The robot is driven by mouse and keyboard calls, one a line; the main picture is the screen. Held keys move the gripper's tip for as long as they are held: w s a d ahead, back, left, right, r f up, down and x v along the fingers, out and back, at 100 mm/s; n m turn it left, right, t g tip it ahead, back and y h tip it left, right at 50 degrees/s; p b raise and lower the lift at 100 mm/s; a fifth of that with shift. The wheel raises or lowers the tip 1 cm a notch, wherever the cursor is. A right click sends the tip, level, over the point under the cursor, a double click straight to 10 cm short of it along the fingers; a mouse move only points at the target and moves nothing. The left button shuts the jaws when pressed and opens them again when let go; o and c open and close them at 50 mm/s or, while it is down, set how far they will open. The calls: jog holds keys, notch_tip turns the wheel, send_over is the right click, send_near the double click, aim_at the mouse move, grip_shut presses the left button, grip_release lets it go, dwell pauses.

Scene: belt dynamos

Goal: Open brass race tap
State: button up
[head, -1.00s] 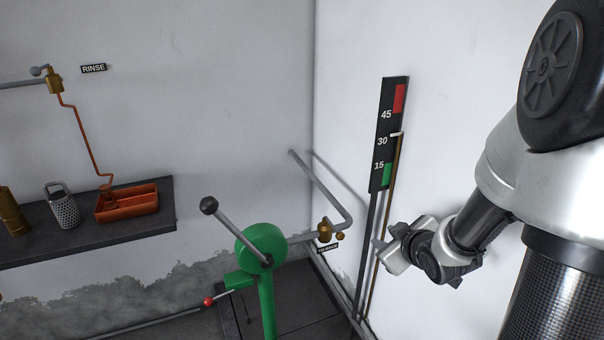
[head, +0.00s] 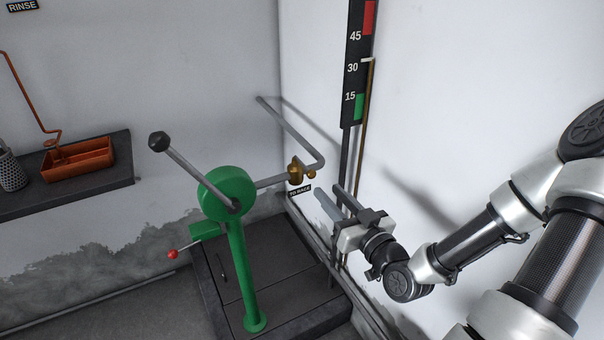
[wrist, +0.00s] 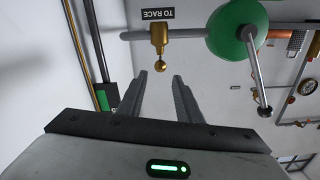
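The brass race tap (head: 295,171) sits on a grey pipe near the room corner, with a small brass ball end on its right side. A black TO RACE label (head: 300,191) is just below it. In the wrist view the tap (wrist: 159,36) is ahead, its ball end (wrist: 160,66) in line with the gap between my fingers. My gripper (head: 327,191) is open and empty, to the right of and a little below the tap, with its fingers pointing towards that side. In the wrist view my gripper (wrist: 160,82) shows both fingers apart, with no visible contact with the tap.
A green hand pump (head: 225,197) with a long grey lever stands left of the tap. A black gauge board (head: 355,75) with a thin rod runs down the right wall behind my gripper. A dark shelf (head: 110,187) bears an orange tray (head: 78,163). A dark plinth lies below.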

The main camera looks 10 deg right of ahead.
aim_at(302, 164)
jog(key=b+x, duration=0.3)
jog(key=x, duration=1.2)
jog(key=shift+f+b, duration=0.1)
jog(key=shift+b, duration=0.3)
jog(key=shift+s, duration=0.1)
grip_shut()
